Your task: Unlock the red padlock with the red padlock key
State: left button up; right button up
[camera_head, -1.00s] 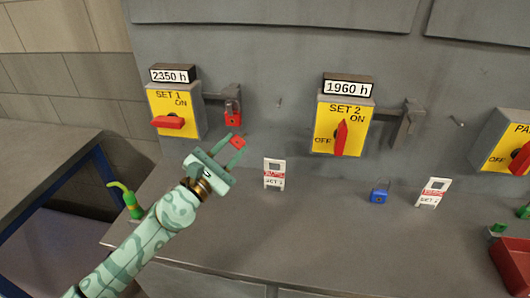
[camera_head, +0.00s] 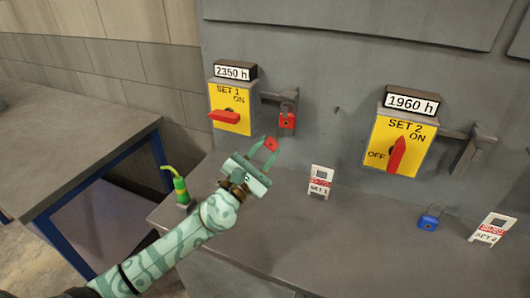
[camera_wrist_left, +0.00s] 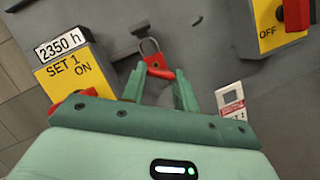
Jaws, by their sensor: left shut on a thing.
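The red padlock (camera_head: 287,119) hangs from the hasp beside the SET 1 switch box. It also shows in the left wrist view (camera_wrist_left: 153,59), just beyond the fingertips, with its shackle upward. My left gripper (camera_head: 266,149) is shut on a small red piece, the red padlock key (camera_head: 271,143), below and left of the padlock. In the left wrist view the key (camera_wrist_left: 161,74) lies between the green fingers and overlaps the padlock's lower edge. I cannot tell whether they touch. Most of the key is hidden. My right gripper is not in view.
The SET 1 switch box (camera_head: 232,96) is left of the padlock. A SET 1 tag (camera_head: 320,182), blue padlock (camera_head: 430,217) and SET 2 tag (camera_head: 492,232) are on the bench. A green bottle (camera_head: 180,188) stands by the bench's left edge. The SET 2 box (camera_head: 390,150) is right.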

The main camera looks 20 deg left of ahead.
pick_arm(q)
jog(key=shift+w+b, duration=0.45)
jog(key=shift+w, duration=0.75)
jog(key=w+n+y+b, duration=0.1)
jog(key=n+y, duration=0.1)
jog(key=n, duration=0.3)
jog(key=w+n+y+b, duration=0.2)
jog(key=n+y, duration=0.1)
jog(key=n, duration=0.2)
jog(key=w+d+n+t+y+b, duration=0.1)
jog(key=w+n+y+b, duration=0.1)
jog(key=n, duration=0.4)
jog(key=shift+w+y, duration=0.1)
jog(key=shift+y, duration=0.3)
dwell(0.5)
jog(key=shift+f+b, duration=0.9)
jog(key=shift+f, duration=0.1)
dwell(0.6)
jog(key=s+p, duration=0.2)
jog(key=s, duration=0.3)
dwell(0.7)
